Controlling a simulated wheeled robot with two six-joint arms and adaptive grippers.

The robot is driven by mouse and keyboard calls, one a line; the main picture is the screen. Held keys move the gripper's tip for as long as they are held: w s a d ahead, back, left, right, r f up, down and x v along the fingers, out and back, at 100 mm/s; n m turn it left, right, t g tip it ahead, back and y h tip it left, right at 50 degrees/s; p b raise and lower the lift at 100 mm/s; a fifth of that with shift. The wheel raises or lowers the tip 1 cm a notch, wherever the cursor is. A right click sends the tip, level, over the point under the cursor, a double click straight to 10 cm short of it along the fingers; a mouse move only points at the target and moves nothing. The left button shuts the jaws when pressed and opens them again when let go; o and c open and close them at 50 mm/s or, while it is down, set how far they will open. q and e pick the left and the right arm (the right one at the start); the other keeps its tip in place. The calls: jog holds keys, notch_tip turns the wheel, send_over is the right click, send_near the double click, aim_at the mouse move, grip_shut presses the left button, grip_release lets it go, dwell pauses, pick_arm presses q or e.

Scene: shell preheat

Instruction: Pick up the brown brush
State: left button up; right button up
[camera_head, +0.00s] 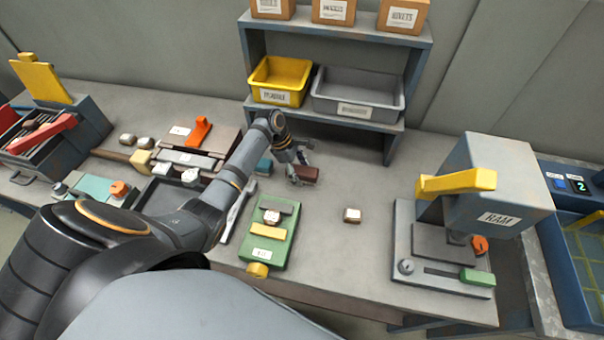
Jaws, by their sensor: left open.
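A small dark reddish-brown block (306,174), which looks like the brown brush, is at the upper middle of the bench, below the shelf. My left gripper (298,168) is right at it, with the fingers pointing down to the bench. The fingers are open, small and partly hidden by the block and the wrist. I cannot tell whether they touch it. My right gripper is not in view.
The shelf (394,125) holds a yellow bin (255,90) and a grey bin (385,99). The RAM press (500,185) stands at right. Bench between is clear.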

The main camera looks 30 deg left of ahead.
pick_arm(q)
jog(key=shift+f, duration=0.15)
dwell(0.3)
jog(key=shift+c, duration=0.2)
jog(key=c, duration=1.3)
jog(key=shift+b, duration=0.3)
notch_tip(320, 180, up, 3)
jog(key=shift+w+f, duration=0.1)
jog(key=s+a+r+p, duration=0.1)
jog(key=s+a+r, duration=0.4)
jog(key=s+r, duration=0.5)
jog(key=shift+s+a+r+p, duration=0.2)
jog(key=shift+s+r+p, duration=0.2)
jog(key=shift+s, duration=1.15)
